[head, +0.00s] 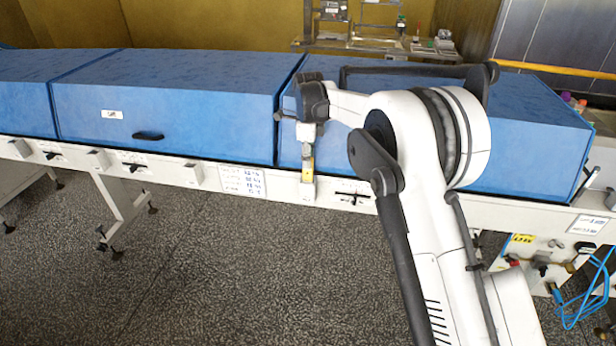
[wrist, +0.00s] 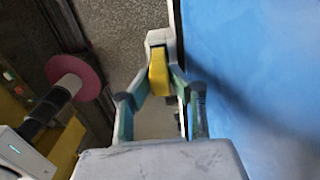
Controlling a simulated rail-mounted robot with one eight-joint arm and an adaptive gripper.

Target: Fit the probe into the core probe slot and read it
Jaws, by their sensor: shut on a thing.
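My gripper (head: 308,150) is in front of the blue cover, at the white side rail, pointing down. It is shut on a yellow probe (head: 308,166), which also shows between the fingers in the wrist view (wrist: 158,75). Below the probe is a small pale box (head: 307,186) on the rail; a grey block (wrist: 160,38) shows beyond the probe in the wrist view. I cannot tell whether the probe's lower end is inside the box or only above it.
Long blue covers (head: 190,95) run along the line behind the rail (head: 75,155). A label sheet (head: 242,182) is left of the gripper. Blue hoses (head: 575,305) hang at the right. In the wrist view, a pink disc (wrist: 85,70) is at left. The floor in front is open.

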